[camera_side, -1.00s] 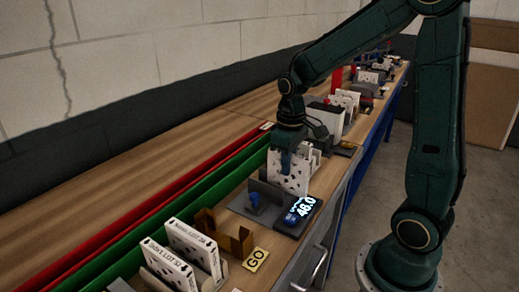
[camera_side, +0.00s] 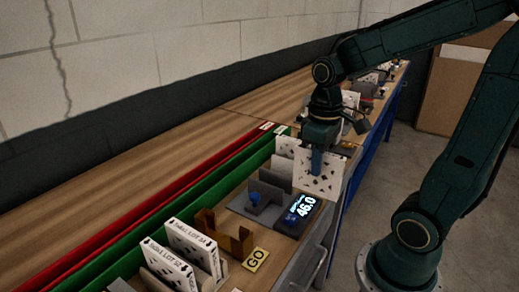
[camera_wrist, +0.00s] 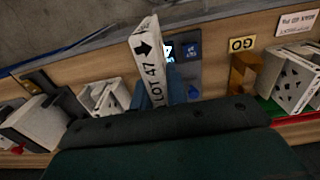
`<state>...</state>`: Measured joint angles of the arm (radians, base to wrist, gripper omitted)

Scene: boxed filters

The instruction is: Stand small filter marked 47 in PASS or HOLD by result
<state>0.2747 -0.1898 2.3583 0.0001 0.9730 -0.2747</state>
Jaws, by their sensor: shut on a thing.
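A thin white filter with dark spots (camera_side: 318,175) hangs from my gripper (camera_side: 317,160). In the wrist view, the edge of this filter (camera_wrist: 148,62) reads "LOT 47" with a black arrow. My gripper's blue fingers (camera_wrist: 174,88) are shut on it. The filter is held beyond the grey measuring stand (camera_side: 258,205) and apart from it. The stand has a blue knob, and its display (camera_side: 302,206) reads 46.0. PASS and HOLD lettering cannot be read in either view.
A green channel (camera_side: 190,190) and a red channel (camera_side: 150,190) run along the bench. A brown bracket (camera_side: 224,235) stands by a yellow GO plate (camera_side: 256,259). Other boxed filters (camera_side: 180,255) stand in a rack at the front; more stand behind my gripper.

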